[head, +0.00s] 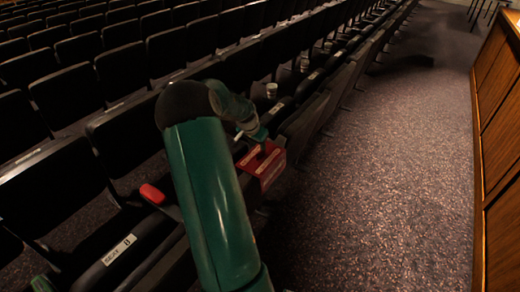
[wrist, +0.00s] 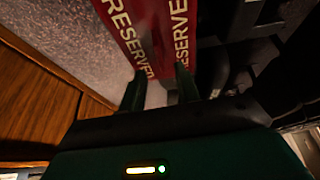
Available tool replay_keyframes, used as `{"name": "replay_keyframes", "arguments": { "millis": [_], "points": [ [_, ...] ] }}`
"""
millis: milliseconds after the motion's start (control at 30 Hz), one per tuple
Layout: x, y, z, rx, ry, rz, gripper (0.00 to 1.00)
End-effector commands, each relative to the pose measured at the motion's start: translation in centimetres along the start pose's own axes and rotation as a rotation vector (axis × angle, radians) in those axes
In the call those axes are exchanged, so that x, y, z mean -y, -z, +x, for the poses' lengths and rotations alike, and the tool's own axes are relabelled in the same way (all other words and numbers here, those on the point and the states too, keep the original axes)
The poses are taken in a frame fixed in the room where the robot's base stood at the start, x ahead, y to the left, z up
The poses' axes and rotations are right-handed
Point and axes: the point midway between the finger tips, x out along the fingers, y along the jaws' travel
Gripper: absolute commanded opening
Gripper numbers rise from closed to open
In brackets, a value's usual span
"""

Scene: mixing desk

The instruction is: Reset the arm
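My green arm reaches forward over the seat rows in the head view. My gripper (head: 256,138) is just above a red RESERVED sign (head: 270,170) with light lettering, which sits at the end of a seat row beside the aisle. In the wrist view my gripper (wrist: 159,78) has its two dark fingers spread apart with a gap between them. The red sign (wrist: 146,28) shows just beyond the fingertips, with lettering on two panels. I see nothing clasped between the fingers; whether a fingertip touches the sign is unclear.
Rows of dark folding seats (head: 128,72) fill the left. Another red object (head: 152,194) lies on a seat row. Cups (head: 272,90) stand farther back. The carpeted aisle (head: 390,170) is clear, bordered by a wooden panel (head: 500,130) on the right.

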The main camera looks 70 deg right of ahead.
Motion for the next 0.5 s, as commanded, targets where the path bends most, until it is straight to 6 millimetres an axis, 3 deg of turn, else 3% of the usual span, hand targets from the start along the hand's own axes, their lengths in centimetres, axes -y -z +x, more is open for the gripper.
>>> {"name": "replay_keyframes", "arguments": {
  "millis": [100, 300, 500],
  "points": [
    [0.1, 0.0, -2.9, -0.002, 0.004, -0.001, 0.32],
    [0.1, 0.0, -6.7, -0.002, 0.002, -0.001, 0.32],
    [0.0, 0.0, -8.3, 0.000, 0.000, 0.000, 0.32]
  ]
}}
